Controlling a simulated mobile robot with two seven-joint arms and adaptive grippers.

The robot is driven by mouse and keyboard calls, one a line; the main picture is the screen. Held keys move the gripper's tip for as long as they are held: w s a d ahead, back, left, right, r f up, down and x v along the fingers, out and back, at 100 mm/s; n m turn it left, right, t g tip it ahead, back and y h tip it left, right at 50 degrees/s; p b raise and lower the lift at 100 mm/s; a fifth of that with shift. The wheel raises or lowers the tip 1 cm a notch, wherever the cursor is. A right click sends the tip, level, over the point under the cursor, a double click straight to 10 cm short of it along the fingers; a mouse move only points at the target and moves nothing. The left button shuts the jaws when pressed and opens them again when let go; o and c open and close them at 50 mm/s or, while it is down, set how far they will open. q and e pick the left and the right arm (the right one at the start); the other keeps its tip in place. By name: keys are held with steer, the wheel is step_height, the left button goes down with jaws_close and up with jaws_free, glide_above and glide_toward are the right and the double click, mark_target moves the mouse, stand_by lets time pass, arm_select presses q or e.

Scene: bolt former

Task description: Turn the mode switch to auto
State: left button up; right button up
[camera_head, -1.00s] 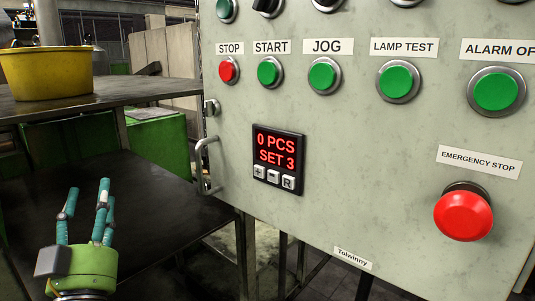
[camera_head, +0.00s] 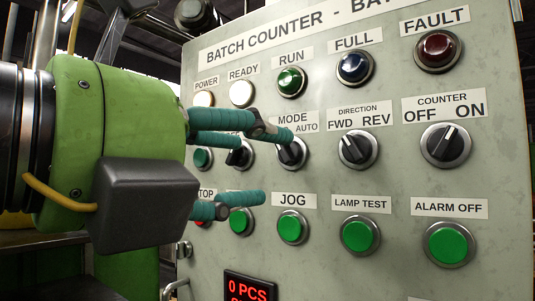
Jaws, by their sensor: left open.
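The mode switch (camera_head: 292,154) is a black rotary knob in a metal ring on the grey panel, under a label reading MODE and AUTO. The label's left part is hidden by a finger. My left gripper (camera_head: 275,168) reaches in from the left, green-bodied with teal fingers. It is open and empty. An upper fingertip overlaps the top left of the mode knob; I cannot tell whether it touches. The lower finger (camera_head: 240,199) lies across the start button's area. The knob's pointer direction is hard to tell. My right gripper is not in view.
The direction switch (camera_head: 357,149) and counter switch (camera_head: 445,145) are to the right. Lamps such as the green RUN lamp (camera_head: 290,81) are above. The green jog button (camera_head: 292,226) and lamp test button (camera_head: 359,236) are below. The red-digit display (camera_head: 249,287) is at the bottom.

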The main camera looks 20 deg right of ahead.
mark_target(284, 157)
arm_select(q)
steer(key=shift+n+t+y, duration=0.3)
steer(key=p+x, duration=0.1)
steer(key=x, duration=0.1)
steer(key=p+x, duration=0.1)
steer(key=x, duration=0.1)
steer(key=p+x, duration=0.1)
steer(key=x, duration=0.1)
steer(key=shift+w+a+r, duration=0.2)
steer(key=shift+w+r, duration=0.05)
steer(key=shift+r, duration=0.15)
steer(key=shift+w+d+f+p, duration=0.1)
steer(key=shift+w+d+p, duration=0.2)
steer(key=shift+d, duration=0.1)
steer(key=shift+f, duration=0.1)
jaws_close()
